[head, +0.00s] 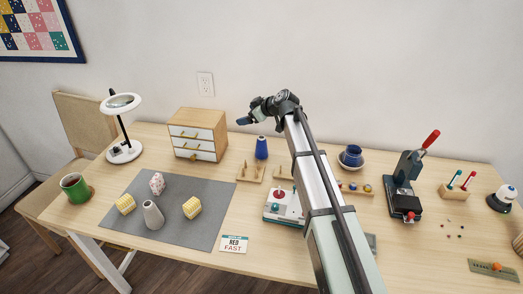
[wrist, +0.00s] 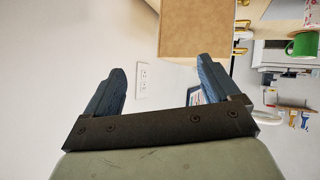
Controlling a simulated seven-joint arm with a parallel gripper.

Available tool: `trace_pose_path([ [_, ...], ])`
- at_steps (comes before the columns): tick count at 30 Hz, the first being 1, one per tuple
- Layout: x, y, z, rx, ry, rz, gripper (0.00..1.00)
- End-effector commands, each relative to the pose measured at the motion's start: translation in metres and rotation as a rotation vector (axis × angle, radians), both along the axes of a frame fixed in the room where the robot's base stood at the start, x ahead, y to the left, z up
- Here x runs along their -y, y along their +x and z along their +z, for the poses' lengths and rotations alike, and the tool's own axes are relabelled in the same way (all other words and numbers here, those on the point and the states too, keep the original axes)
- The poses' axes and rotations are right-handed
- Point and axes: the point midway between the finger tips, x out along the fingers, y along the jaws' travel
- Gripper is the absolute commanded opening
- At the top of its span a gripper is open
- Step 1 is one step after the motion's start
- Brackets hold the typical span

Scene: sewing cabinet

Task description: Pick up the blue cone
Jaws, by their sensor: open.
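The blue cone (head: 261,148) stands upright on the table in the head view, just right of the drawer cabinet and behind a pegged wooden rack. My gripper (head: 245,120) is raised above the table, over and slightly left of the cone, and apart from it. In the wrist view my gripper (wrist: 162,75) is open, with two blue fingers spread wide and nothing between them but wall behind. The blue cone does not show in the wrist view.
The wooden drawer cabinet (head: 196,132) stands close to the cone's left. Pegged racks (head: 250,173) stand in front of it. A grey mat (head: 185,235) holds a grey cone and several patterned blocks.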

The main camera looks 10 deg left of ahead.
Motion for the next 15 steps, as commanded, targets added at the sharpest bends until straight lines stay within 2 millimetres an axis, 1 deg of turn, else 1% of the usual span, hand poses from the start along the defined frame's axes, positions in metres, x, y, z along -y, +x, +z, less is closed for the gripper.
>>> trace_pose_path([
  [1, -0.023, 0.009, 0.005, -0.004, -0.044, 0.030, 0.89],
  [3, -0.041, 0.014, 0.005, -0.021, -0.119, 0.063, 0.89],
  [6, -0.052, 0.023, 0.003, -0.060, -0.224, 0.081, 0.89],
  [8, -0.049, 0.032, 0.001, -0.091, -0.291, 0.077, 0.89],
  [11, -0.036, 0.047, -0.006, -0.161, -0.409, 0.048, 0.89],
  [14, -0.016, 0.056, -0.017, -0.259, -0.542, -0.004, 0.89],
  [15, -0.006, 0.057, -0.021, -0.301, -0.596, -0.033, 0.89],
])
